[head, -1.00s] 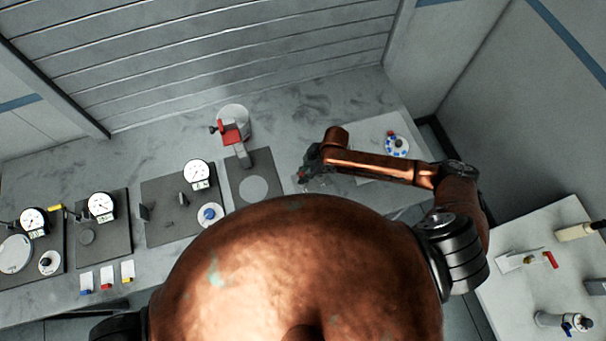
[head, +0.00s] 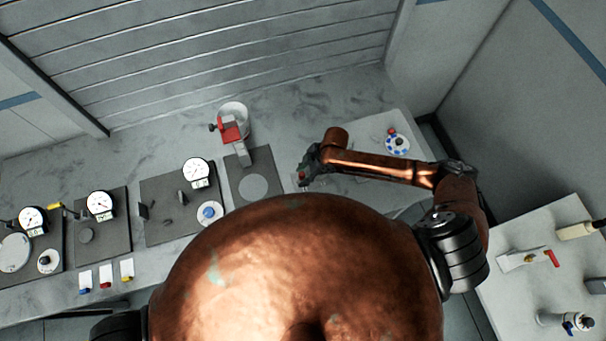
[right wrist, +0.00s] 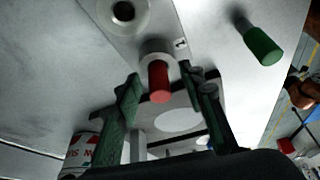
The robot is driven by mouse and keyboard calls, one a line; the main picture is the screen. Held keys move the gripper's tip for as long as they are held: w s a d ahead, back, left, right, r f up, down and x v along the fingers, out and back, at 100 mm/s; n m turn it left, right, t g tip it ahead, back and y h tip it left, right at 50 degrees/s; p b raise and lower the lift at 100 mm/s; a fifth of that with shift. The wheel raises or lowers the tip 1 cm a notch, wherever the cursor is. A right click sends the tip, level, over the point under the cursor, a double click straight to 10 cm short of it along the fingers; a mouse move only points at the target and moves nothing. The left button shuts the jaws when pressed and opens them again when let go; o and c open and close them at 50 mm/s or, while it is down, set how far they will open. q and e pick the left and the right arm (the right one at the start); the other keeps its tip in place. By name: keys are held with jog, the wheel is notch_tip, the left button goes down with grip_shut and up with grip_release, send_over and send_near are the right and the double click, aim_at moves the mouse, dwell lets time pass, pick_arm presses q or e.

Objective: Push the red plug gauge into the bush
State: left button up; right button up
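The red plug gauge (right wrist: 158,85) shows in the right wrist view, its red handle end toward the camera. Behind it is a grey round collar, which looks like the bush (right wrist: 157,50), on a pale plate with a "1" label. How deep the gauge sits cannot be told. My right gripper (right wrist: 160,80) has its green fingers apart, one on each side of the gauge, with gaps visible. In the head view my right gripper (head: 306,170) is low over the bench, with a small red spot by its fingers. My left gripper is not in view.
A green-handled plug (right wrist: 262,46) and a dark-holed ring (right wrist: 124,10) are near the gauge. A blue-and-white round piece (head: 397,144) is right of the gripper; a dark plate with a pale disc (head: 253,187) and a red-clamped stand (head: 231,130) are left. Dial gauges stand farther left.

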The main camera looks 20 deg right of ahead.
jog(key=v, duration=1.2)
dwell(0.5)
